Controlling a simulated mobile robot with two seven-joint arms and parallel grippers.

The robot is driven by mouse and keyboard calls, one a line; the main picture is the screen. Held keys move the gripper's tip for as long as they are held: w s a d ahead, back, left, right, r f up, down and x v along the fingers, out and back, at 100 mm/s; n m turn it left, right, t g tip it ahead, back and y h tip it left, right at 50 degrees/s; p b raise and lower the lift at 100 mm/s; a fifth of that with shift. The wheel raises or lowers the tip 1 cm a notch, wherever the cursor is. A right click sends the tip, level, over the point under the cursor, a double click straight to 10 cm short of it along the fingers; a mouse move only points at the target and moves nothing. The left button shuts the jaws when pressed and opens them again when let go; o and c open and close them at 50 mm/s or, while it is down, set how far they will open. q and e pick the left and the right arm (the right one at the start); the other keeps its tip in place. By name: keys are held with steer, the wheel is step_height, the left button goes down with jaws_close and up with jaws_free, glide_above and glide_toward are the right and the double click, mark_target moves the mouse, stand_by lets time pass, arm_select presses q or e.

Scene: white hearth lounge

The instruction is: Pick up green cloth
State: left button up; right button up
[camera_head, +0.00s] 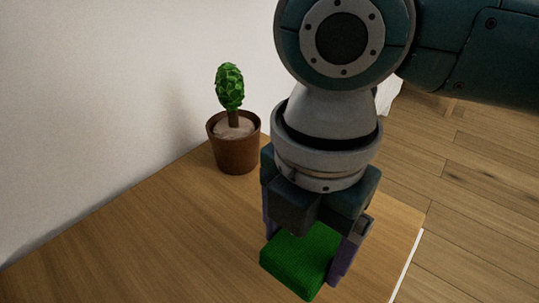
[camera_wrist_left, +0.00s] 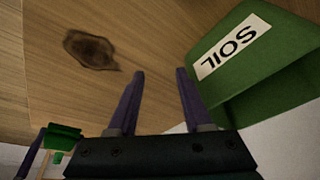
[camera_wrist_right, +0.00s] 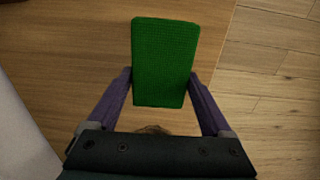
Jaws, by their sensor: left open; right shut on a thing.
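The green cloth (camera_head: 302,262) is a folded, textured green block at the front right of the wooden table. My right gripper (camera_head: 305,258) points down over it, with its purple fingers on either side of it. In the right wrist view the cloth (camera_wrist_right: 165,62) sits between the two fingertips (camera_wrist_right: 162,88), and the gripper is shut on it. I cannot tell whether the cloth is clear of the tabletop. My left gripper (camera_wrist_left: 160,90) shows only in its own wrist view; its fingers are apart and nothing is between them.
A potted plant (camera_head: 235,142) stands behind the right gripper, near the white wall (camera_head: 90,100). The table (camera_head: 150,240) is bare at the left. Its right edge drops to a plank floor (camera_head: 470,190). A green box labelled SOIL (camera_wrist_left: 265,65) is close beside the left gripper's right finger.

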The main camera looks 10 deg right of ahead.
mark_target(303, 244)
step_height(303, 244, up, 14)
steer(key=p, duration=0.6)
